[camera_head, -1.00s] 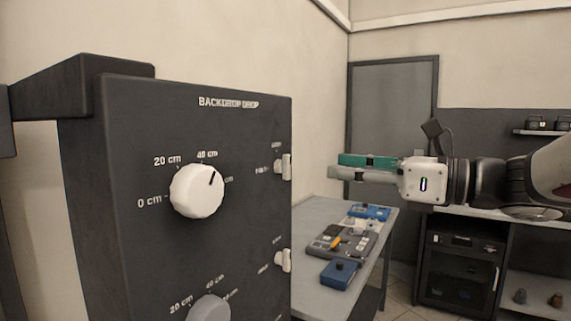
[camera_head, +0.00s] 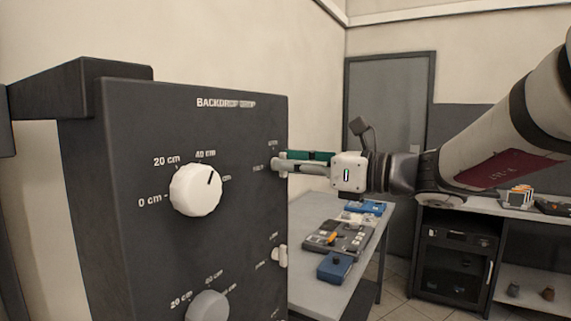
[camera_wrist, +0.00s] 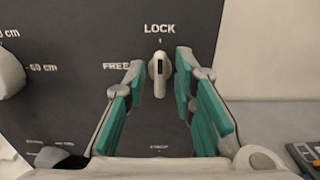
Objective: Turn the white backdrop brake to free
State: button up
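The white brake knob (camera_wrist: 159,76) stands on the dark panel in the wrist view. Its long side is upright and its marked end points up to LOCK; the FREE label (camera_wrist: 117,66) is to its left. My gripper (camera_wrist: 159,64) is open, with one green-backed finger on each side of the knob and gaps visible between them. In the head view my gripper (camera_head: 282,164) reaches the upper brake at the panel's right side, and its fingers hide most of that knob. Whether the tips touch the panel cannot be told.
The panel (camera_head: 120,200) also carries a white round dial (camera_head: 196,190), a grey dial (camera_head: 208,307) below it, and a lower brake knob (camera_head: 280,256). A grey table (camera_head: 310,285) with several devices stands below my gripper.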

grip_shut()
jog(key=shift+f+n+b, duration=0.1)
jog(key=shift+n+b, duration=0.3)
jog(key=shift+b, duration=0.1)
jog(key=n+b, duration=0.5)
jog(key=b, duration=0.2)
jog(key=n+b, duration=0.6)
jog(key=b, duration=0.1)
jog(key=n+b, duration=0.6)
jog(key=b, duration=0.1)
jog(key=shift+s+a+f+b, duration=0.1)
jog(key=shift+s+f+b, duration=0.05)
jog(key=shift+f+b, duration=0.2)
jog(key=shift+r, duration=0.1)
jog(key=shift+o, duration=1.9)
grip_release()
